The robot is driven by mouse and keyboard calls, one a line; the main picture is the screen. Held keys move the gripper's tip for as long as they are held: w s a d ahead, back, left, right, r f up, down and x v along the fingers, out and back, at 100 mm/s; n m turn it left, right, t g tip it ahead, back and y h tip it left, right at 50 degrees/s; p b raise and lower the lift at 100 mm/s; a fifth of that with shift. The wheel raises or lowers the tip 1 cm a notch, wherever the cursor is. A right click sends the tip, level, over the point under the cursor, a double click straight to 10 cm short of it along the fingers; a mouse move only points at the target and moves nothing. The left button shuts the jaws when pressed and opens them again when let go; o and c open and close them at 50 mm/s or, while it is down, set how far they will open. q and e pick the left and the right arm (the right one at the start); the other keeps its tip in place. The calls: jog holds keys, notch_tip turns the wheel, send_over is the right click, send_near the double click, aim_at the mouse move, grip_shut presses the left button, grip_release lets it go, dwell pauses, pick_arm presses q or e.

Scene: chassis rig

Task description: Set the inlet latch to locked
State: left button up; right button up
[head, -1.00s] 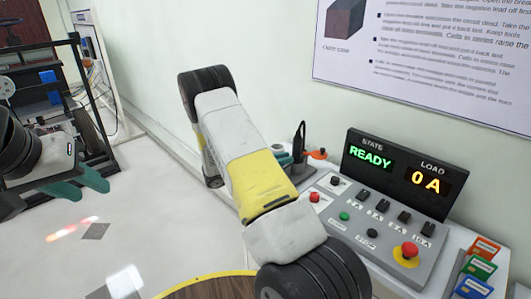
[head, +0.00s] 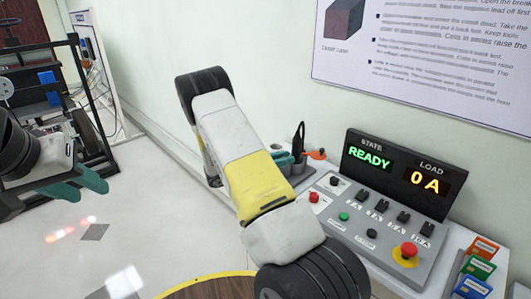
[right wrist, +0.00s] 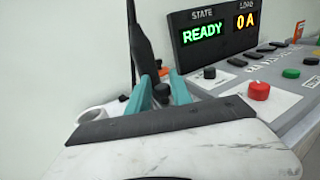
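I cannot make out an inlet latch in either view. My left gripper (head: 93,189) is open and empty, with its teal fingers above the pale floor at the left. My right arm crosses the middle of the head view and hides most of its own gripper.
The panel has a red emergency knob (head: 408,251) on yellow and several switches and buttons. Coloured cards (head: 480,268) stand at its right. A black frame (head: 92,90) stands at the far left. A round wooden top (head: 215,289) is at the bottom. The floor between is open.

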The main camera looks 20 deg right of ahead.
jog(key=shift+o, duration=1.1)
jog(key=shift+d, duration=0.1)
jog(key=a, duration=0.8)
